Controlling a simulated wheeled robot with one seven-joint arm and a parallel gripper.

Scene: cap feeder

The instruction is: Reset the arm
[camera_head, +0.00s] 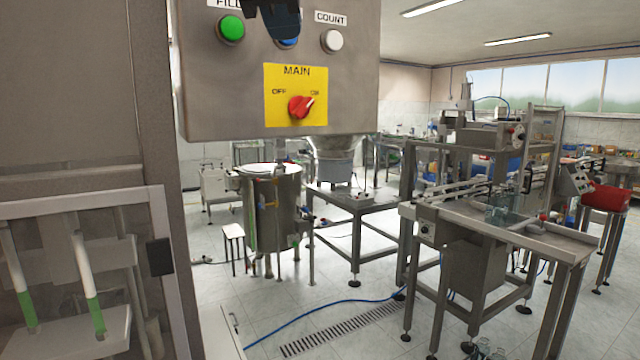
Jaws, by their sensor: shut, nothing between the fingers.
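My gripper (274,30) shows as a dark shape at the top edge, in front of the grey control box (220,105). Its fingers are shut and hold nothing. It partly covers a blue button (289,42) and the label above that button; whether it touches the button I cannot tell. The rest of my arm is out of view. To its left is a green button (231,28), to its right a white button (333,41) marked COUNT. Below is a yellow MAIN plate (283,83) with a red knob (301,107) turned toward ON.
A steel cabinet with a windowed door (158,215) fills the left side. Behind the control box stand a steel tank (275,215), a steel table (375,200) and a conveyor machine (480,230). A blue hose (320,305) and drain grate (340,328) lie on the open floor.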

